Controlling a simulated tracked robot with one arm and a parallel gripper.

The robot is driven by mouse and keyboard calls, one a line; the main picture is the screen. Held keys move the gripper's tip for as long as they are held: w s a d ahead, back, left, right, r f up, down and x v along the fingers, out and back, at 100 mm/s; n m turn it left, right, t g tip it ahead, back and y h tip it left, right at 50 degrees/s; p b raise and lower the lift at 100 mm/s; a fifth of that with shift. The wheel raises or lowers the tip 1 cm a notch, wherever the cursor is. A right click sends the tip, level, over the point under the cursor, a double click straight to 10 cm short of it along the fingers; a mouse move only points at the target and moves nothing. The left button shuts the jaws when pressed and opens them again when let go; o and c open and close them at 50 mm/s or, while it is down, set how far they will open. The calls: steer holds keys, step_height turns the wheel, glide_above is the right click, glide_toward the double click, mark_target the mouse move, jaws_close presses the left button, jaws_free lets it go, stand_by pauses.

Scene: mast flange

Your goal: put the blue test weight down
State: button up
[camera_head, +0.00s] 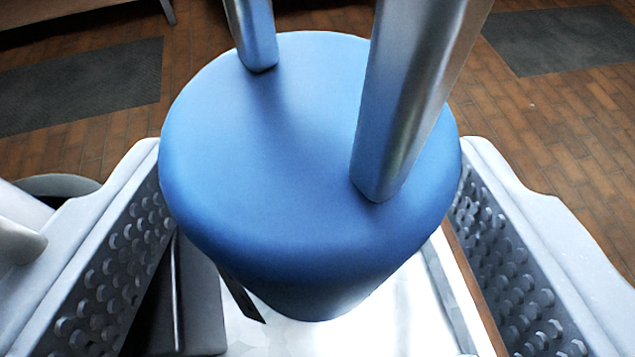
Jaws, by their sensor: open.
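The blue test weight (270,150) fills the middle of the head view. It has a round, smooth blue top with a metal handle whose two posts rise out of the top of the picture. My gripper (312,225) is open, with one textured finger (120,250) on the left of the weight and the other (505,260) on the right. The fingers lie close beside the weight; I cannot tell if either one touches it. The weight's base is mostly hidden below its body, so what it rests on is unclear.
A bright white surface (400,315) shows below the weight, with a brown edge on its right. A dark grey block (200,300) is at lower left. Beyond is a brown tiled floor (540,130) with dark mats (85,85) at left and upper right (560,38).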

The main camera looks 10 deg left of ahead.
steer(key=p+v, duration=0.1)
steer(key=v, duration=1)
steer(key=shift+s, duration=0.15)
steer(key=s+d+r+m+t+h, duration=0.1)
steer(key=s+r, duration=0.1)
steer(key=r, duration=0.7)
steer(key=s+d+r+h, duration=0.2)
steer(key=r, duration=0.7)
steer(key=s+a+r, duration=0.1)
steer(key=s+r, duration=0.4)
steer(key=r, duration=0.3)
steer(key=s+a+r+t+y, duration=0.1)
steer(key=s+a+r, duration=0.1)
steer(key=s+r, duration=0.3)
step_height(320, 180, up, 3)
steer(key=shift+s+a+r+m, duration=0.15)
steer(key=shift+s+m, duration=0.2)
steer(key=shift+m, duration=0.05)
